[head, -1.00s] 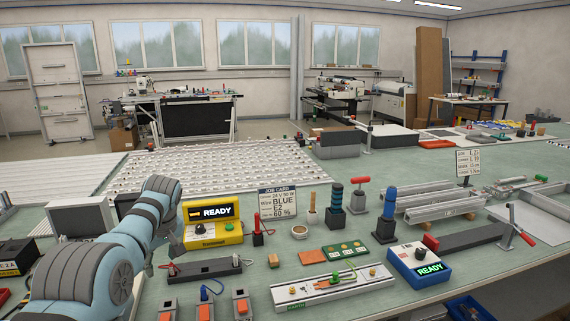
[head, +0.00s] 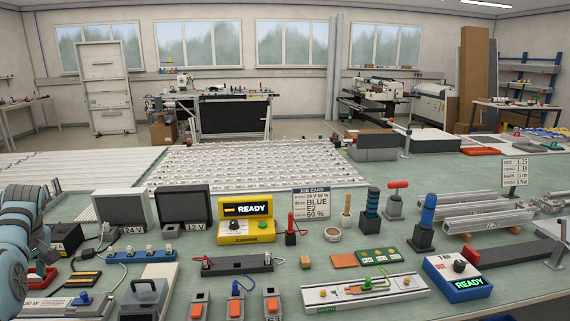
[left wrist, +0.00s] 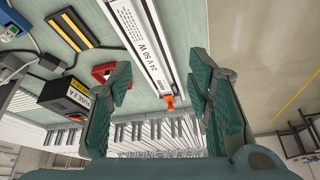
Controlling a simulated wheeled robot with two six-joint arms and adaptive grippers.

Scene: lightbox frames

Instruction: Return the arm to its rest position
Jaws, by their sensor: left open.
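My left arm (head: 18,235) shows at the left edge of the head view, with blue-grey rounded links. Its gripper cannot be made out clearly there. In the left wrist view my left gripper (left wrist: 163,82) is open, its two dark green fingers wide apart with nothing between them. Beyond the fingers, a long light bar marked 24 V 50 W (left wrist: 145,45) with an orange end lies on the green bench. A black fuse box (left wrist: 68,97) and a red part (left wrist: 104,72) lie left of the bar. My right gripper is not in view.
The bench holds a yellow READY box (head: 245,222), a blue READY box (head: 457,279), two power supplies (head: 125,209), a job card (head: 311,203) and a white rail fixture (head: 365,293). Orange-topped blocks (head: 236,307) stand at the front.

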